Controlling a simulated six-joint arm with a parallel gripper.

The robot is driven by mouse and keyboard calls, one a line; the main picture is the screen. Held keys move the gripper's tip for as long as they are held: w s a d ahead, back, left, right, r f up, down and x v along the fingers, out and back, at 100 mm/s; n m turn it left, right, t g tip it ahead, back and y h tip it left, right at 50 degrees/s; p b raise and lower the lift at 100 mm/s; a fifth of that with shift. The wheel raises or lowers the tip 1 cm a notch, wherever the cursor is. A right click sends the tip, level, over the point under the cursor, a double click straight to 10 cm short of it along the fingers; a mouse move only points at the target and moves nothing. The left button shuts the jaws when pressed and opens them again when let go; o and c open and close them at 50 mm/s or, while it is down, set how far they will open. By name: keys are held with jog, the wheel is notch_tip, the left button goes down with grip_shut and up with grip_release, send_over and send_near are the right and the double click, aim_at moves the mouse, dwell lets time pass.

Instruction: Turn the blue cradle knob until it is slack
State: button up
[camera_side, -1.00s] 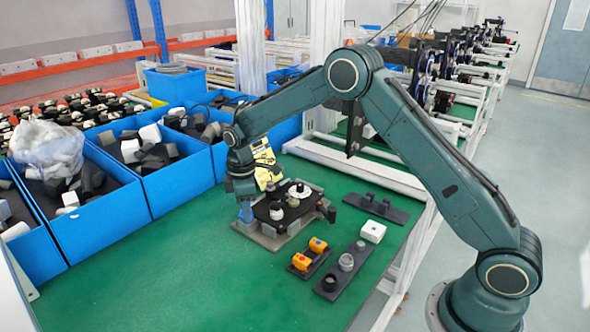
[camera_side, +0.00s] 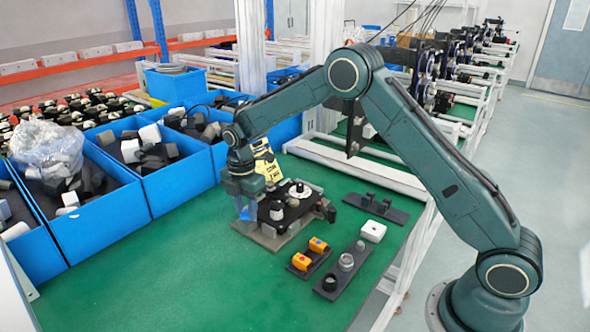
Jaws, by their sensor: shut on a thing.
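The blue cradle knob (camera_side: 246,213) is at the left edge of the black-topped fixture (camera_side: 268,239), which stands on a grey base on the green table. My gripper (camera_side: 246,203) points down over the knob and is shut on it. The fingertips are small in this view and partly merge with the knob. The fixture's black top carries a white round disc (camera_side: 300,190) and a pale round part (camera_side: 277,210). How tight the knob is cannot be seen.
Right of the fixture are a dark holder with orange parts (camera_side: 318,245), a dark strip with round parts (camera_side: 346,262), a white block (camera_side: 372,231) and a black plate (camera_side: 385,210). Blue bins (camera_side: 182,187) line the left. The green table front (camera_side: 190,290) is clear.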

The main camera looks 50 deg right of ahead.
jog(key=shift+n, duration=0.9)
jog(key=o, duration=0.9)
jog(key=shift+o, duration=0.2)
jog(key=m, duration=0.5)
jog(key=shift+m, duration=0.3)
jog(key=m, duration=0.4)
jog(key=shift+m, duration=0.4)
